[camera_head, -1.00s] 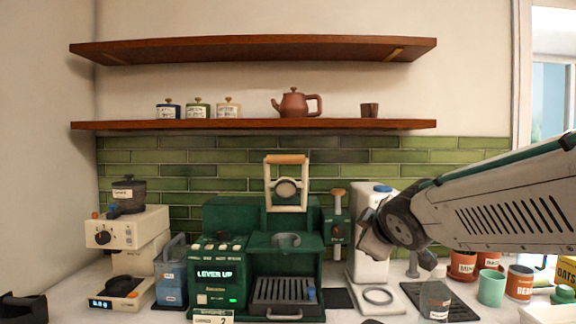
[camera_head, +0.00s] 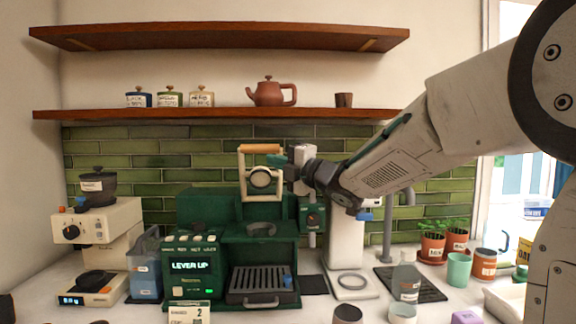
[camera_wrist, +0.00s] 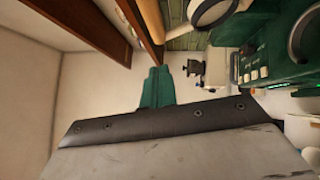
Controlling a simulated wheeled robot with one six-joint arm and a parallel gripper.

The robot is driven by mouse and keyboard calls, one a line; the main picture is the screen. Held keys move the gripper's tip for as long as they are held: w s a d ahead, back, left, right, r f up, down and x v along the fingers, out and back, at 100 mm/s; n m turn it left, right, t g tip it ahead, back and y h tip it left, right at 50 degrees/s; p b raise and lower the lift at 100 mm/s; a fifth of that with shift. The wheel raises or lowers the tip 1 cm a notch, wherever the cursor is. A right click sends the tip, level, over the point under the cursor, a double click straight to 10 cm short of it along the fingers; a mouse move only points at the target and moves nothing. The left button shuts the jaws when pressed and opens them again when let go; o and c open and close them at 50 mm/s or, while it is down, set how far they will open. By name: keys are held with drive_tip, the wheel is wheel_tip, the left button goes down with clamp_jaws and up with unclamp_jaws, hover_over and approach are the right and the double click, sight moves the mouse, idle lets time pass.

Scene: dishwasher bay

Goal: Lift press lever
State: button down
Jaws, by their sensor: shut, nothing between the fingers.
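The green press machine (camera_head: 240,229) stands on the counter, and its display (camera_head: 190,266) reads "LEVER UP". Its press lever (camera_head: 278,184) is a cream frame with a wooden crossbar (camera_head: 260,149) on top, standing upright above the machine around a round dial. My gripper (camera_head: 277,160) has green fingers, shut and empty, at the upper right of the lever frame. Whether they touch it I cannot tell. In the wrist view my fingers (camera_wrist: 155,88) are together, with the wooden crossbar (camera_wrist: 151,20) beyond them near the top edge.
A cream grinder (camera_head: 105,230) and a blue jug (camera_head: 146,268) stand left of the machine. A clear bottle (camera_head: 405,279), plant pots (camera_head: 432,246) and cups (camera_head: 458,269) stand to the right. A wooden shelf (camera_head: 220,114) with a teapot (camera_head: 271,93) runs above the lever.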

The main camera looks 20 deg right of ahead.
sight(259, 145)
drive_tip(key=w, duration=0.2)
drive_tip(key=w+r, duration=0.1)
drive_tip(key=w, duration=0.4)
drive_tip(key=shift+a+r, duration=0.25)
drive_tip(key=shift+r, duration=0.1)
drive_tip(key=shift+w+d+r, duration=0.3)
drive_tip(key=shift+w+r, duration=0.2)
drive_tip(key=shift+w, duration=0.2)
drive_tip(key=shift+r, duration=0.15)
